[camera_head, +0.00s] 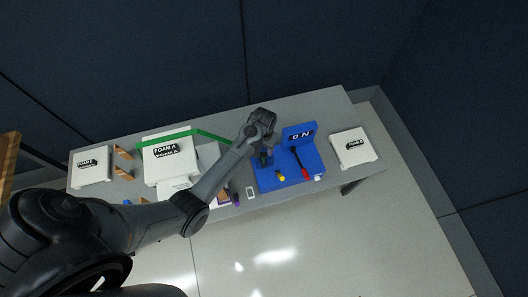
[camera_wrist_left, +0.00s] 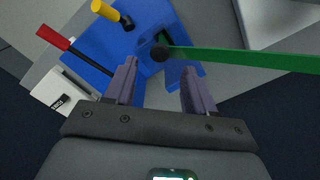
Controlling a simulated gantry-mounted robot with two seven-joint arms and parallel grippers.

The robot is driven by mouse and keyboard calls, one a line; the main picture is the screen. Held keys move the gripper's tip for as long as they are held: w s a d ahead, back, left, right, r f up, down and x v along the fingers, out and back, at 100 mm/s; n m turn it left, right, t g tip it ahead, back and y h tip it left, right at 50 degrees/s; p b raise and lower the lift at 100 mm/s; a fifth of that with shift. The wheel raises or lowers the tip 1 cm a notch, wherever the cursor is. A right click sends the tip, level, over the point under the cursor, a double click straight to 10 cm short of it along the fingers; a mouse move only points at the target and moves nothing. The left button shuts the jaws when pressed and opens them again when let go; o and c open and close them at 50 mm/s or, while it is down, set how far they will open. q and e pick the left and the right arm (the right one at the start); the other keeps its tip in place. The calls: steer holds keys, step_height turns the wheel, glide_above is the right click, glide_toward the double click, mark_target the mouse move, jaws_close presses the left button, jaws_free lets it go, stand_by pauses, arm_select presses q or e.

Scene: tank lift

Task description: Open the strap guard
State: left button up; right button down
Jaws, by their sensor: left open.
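The blue fixture (camera_head: 272,182) stands on the grey table, with an upright panel marked in dark lettering (camera_head: 299,134). It carries a red-handled lever (camera_head: 304,171) and a yellow knob (camera_head: 281,177). I cannot tell for sure which part is the strap guard. A green strap (camera_wrist_left: 240,58) comes in from the right in the left wrist view and ends at a dark round knob (camera_wrist_left: 160,52) by a slot in the blue fixture (camera_wrist_left: 90,48). My left gripper (camera_wrist_left: 159,72) is open, its fingers either side below that knob, holding nothing visible. My right gripper is out of view.
White foam-labelled boxes stand at the far left (camera_head: 91,166), centre left (camera_head: 168,158) and right (camera_head: 353,148) of the table (camera_head: 318,105). A small white item (camera_head: 250,192) lies by the front edge. Small orange brackets (camera_head: 123,153) stand at the left.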

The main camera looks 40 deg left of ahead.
mark_target(264, 154)
arm_select(q)
steer(key=shift+f, duration=2.65)
jaws_close()
